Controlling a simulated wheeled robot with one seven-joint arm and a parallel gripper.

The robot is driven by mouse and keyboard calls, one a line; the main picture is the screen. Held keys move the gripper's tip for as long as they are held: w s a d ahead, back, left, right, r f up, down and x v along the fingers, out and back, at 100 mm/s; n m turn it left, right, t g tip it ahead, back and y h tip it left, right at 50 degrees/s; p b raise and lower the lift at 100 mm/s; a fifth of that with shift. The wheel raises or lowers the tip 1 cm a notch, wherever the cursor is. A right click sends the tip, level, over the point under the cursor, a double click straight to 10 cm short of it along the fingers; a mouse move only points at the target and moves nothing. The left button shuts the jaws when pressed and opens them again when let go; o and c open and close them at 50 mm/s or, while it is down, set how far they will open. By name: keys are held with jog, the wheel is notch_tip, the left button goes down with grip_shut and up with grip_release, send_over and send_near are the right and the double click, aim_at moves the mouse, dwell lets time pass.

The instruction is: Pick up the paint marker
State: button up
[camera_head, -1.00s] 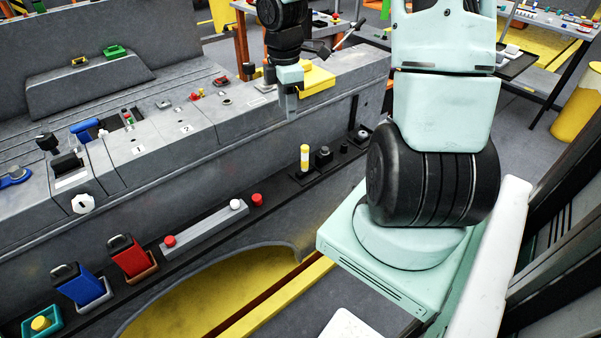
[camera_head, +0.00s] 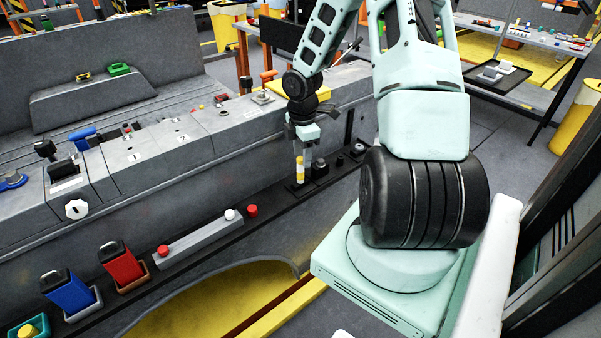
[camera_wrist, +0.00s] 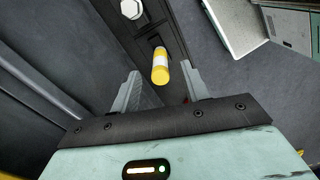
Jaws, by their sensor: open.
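The paint marker (camera_head: 300,171) is a yellow cylinder with a white band. It stands upright in a dark holder on the black ledge along the front of the grey console. In the wrist view the marker (camera_wrist: 161,66) shows between and just beyond the fingertips. My gripper (camera_head: 299,148) points down directly above the marker in the head view. In the wrist view my gripper (camera_wrist: 160,82) has its two grey fingers apart, with nothing held between them. Whether the fingertips overlap the marker's top in height is hard to tell.
Right of the marker on the ledge are a dark knob (camera_head: 320,167) and another small round part (camera_head: 357,150). Left are a grey bar (camera_head: 199,238) with red and white buttons, a red container (camera_head: 121,262) and a blue container (camera_head: 69,291). The grey console (camera_head: 215,165) rises behind.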

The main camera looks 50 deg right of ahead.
aim_at(301, 168)
notch_tip(301, 168, down, 6)
jog(key=shift+w+a+r, duration=0.15)
dwell(0.3)
grip_shut()
